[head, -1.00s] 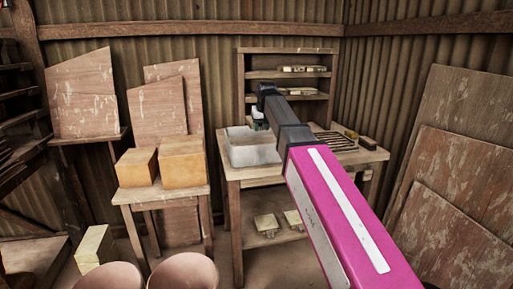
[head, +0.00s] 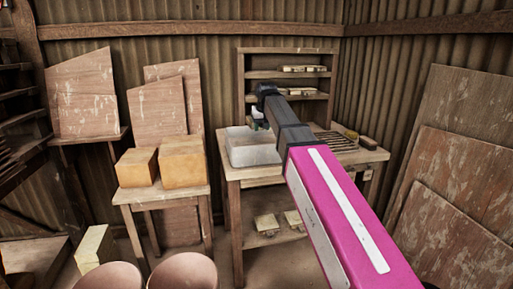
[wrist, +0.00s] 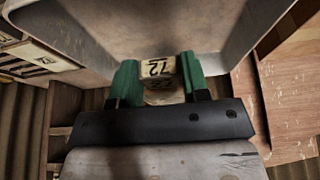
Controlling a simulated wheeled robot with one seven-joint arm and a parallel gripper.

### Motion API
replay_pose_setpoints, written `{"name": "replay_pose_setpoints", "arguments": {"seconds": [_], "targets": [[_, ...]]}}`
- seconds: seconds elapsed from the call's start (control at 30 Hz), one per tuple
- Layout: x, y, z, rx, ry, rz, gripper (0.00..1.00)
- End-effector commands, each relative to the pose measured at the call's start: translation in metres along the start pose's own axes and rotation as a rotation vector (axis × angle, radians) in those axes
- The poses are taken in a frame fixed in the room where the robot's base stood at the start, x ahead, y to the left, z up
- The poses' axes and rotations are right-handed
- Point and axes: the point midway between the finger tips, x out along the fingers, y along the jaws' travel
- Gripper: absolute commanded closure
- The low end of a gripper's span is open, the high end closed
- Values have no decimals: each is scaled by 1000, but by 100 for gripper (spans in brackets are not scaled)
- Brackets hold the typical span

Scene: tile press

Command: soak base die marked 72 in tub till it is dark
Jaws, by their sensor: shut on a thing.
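My gripper (wrist: 159,82) has green fingers and is shut on the base die marked 72 (wrist: 157,67), a small pale block with dark figures. The figures read upside down in the wrist view. The die's visible face is pale yellow. The tub (head: 256,156) is a grey-white open box on the left of the workbench. Its pale floor and walls (wrist: 225,40) fill the upper part of the wrist view. In the head view my gripper (head: 259,122) is over the tub, and the die is hard to make out. I cannot tell whether the die touches any water.
The workbench (head: 238,173) also bears a dark slatted rack (head: 336,141) and a brush-like block (head: 368,142) to the right. Behind stands a shelf (head: 244,75) with several pale blocks. Clay blocks (head: 181,160) sit on a stool to the left. Two pale pieces lie on the lower shelf.

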Motion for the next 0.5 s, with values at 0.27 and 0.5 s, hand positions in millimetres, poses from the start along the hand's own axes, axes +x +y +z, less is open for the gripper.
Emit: {"name": "replay_pose_setpoints", "arguments": {"seconds": [0.27,0.5], "targets": [[0,0,0,0,2,0,95],[-7,0,-4,0,2,0,95]]}}
